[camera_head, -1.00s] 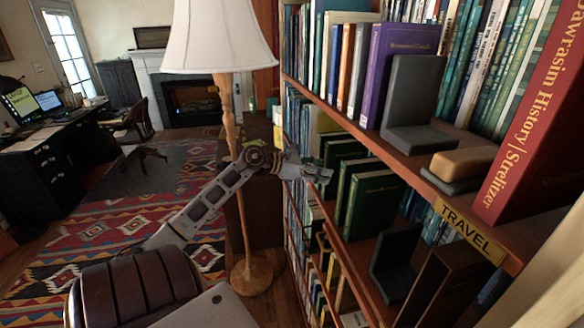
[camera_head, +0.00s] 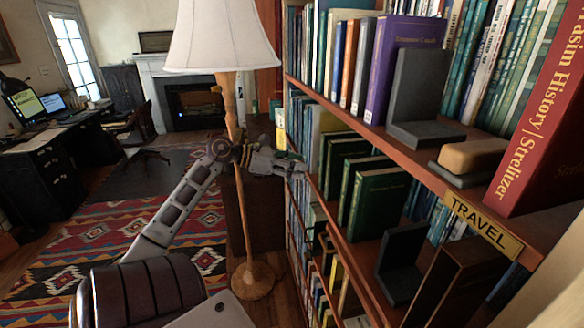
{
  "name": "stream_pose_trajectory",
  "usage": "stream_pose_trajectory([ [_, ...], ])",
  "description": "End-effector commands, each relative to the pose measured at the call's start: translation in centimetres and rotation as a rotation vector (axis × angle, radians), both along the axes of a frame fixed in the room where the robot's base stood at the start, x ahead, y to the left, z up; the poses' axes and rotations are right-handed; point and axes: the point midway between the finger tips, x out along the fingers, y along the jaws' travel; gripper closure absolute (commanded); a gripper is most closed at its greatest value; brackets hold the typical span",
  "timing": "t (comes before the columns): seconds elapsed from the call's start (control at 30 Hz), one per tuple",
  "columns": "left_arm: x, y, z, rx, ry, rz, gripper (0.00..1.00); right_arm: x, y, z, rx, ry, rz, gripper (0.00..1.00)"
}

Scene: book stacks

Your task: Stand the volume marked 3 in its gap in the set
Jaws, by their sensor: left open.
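A set of dark green volumes stands upright on the middle shelf. The nearest green volume (camera_head: 378,205) shows its broad cover, another (camera_head: 352,182) stands just beyond it, and a further one (camera_head: 338,156) is farther back. I cannot read any number on them, so I cannot tell which is volume 3 or where its gap is. My left gripper (camera_head: 296,167) is at the shelf's front edge, left of the green volumes and apart from them. It is open, and I see nothing held in it. My right gripper is out of view.
A black bookend (camera_head: 400,262) stands right of the green volumes. The upper shelf holds a purple book (camera_head: 400,65), a grey bookend (camera_head: 418,85), a tan block (camera_head: 472,155) and a large red book (camera_head: 535,120). A floor lamp (camera_head: 240,215) stands close behind my left arm.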

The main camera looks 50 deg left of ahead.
Motion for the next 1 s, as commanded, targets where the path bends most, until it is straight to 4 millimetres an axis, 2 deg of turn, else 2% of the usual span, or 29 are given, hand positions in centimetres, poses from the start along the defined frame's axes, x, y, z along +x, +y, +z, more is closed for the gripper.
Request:
stream_pose_trajectory([
  [0.37, -0.9, 0.4, 0.3, 0.000, 0.000, -0.001, 0.52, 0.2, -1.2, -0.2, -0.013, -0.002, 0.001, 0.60],
  [1.0, -0.8, 0.5, 0.1, -0.012, 0.002, 0.001, 0.52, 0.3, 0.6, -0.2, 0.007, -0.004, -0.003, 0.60],
])
